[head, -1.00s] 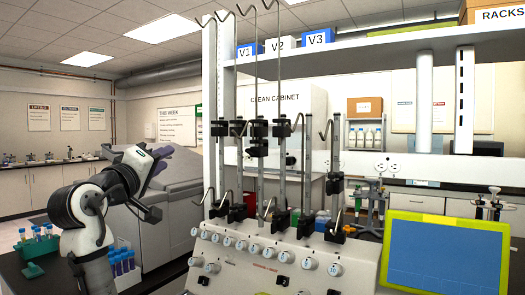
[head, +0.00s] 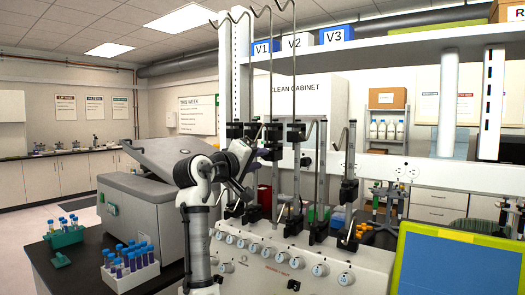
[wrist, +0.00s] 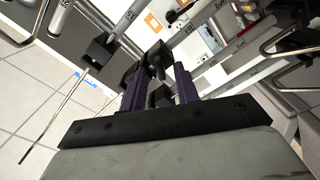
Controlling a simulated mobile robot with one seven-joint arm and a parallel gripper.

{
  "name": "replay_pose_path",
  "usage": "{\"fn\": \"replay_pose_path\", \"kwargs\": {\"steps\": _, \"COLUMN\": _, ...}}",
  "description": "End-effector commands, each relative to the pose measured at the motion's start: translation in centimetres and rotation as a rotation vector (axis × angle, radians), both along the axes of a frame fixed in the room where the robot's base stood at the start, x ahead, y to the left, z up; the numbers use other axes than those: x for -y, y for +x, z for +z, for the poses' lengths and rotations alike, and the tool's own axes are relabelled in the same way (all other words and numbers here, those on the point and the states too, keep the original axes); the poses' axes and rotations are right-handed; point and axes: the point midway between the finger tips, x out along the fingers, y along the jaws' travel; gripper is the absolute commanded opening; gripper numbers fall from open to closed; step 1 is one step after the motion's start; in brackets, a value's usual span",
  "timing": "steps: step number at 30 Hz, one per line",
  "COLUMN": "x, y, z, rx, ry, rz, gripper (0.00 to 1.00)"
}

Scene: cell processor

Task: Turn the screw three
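The cell processor (head: 300,268) is a white machine with a row of small numbered round knobs (head: 268,250) along its sloped front. Vertical metal rods (head: 323,175) with black clamps (head: 296,133) rise behind the knobs. My gripper (head: 250,158) is at the left rods, at about mid height, partly hidden by its own wrist. In the wrist view, its two dark purple fingers (wrist: 158,70) stand apart. A black clamp part (wrist: 157,60) shows between and just beyond the fingertips; I cannot tell if they touch it. I cannot tell which screw is number three.
A tablet screen with a yellow-green frame (head: 450,265) stands at the right front. A grey machine (head: 140,205) stands at the left. A white tube rack (head: 130,275) and a green rack (head: 65,238) sit on the dark bench. A shelf (head: 400,40) runs above the rods.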

Motion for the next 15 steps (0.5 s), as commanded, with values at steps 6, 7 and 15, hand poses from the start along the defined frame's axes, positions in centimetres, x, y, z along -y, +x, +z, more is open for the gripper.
{"fn": "replay_pose_path", "kwargs": {"steps": 6, "x": 1.3, "y": 1.8, "z": 0.1, "rx": 0.0, "ry": 0.0, "rz": -0.001, "gripper": 0.31}}
{"fn": "replay_pose_path", "kwargs": {"steps": 7, "x": 1.4, "y": 1.9, "z": 0.1, "rx": 0.0, "ry": 0.0, "rz": -0.001, "gripper": 0.31}}
{"fn": "replay_pose_path", "kwargs": {"steps": 15, "x": 1.5, "y": 2.1, "z": 0.0, "rx": 0.001, "ry": 0.001, "rz": 0.0, "gripper": 0.31}}
